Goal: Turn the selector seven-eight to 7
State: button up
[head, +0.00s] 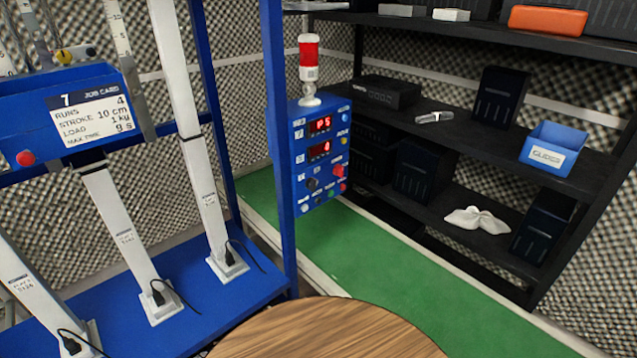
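A blue control box (320,150) is fixed to a blue upright post near the middle of the head view. It carries two red digital displays; the upper display (320,125) seems to read "P5" and the lower display (319,149) "0". Below them are a dark knob (313,184), a red knob (338,170) and several small buttons. The labels are too small to read, so I cannot tell which control is the selector seven-eight or where it points. My gripper is not in view.
A red and white beacon (309,65) stands on the box. At left is a blue rig (190,290) with white columns and a job card (90,115). A round wooden top (325,330) is in front. Dark shelves (470,150) stand right; green floor (370,260) lies between.

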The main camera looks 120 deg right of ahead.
aim_at(312, 183)
jog(key=z, duration=4.25)
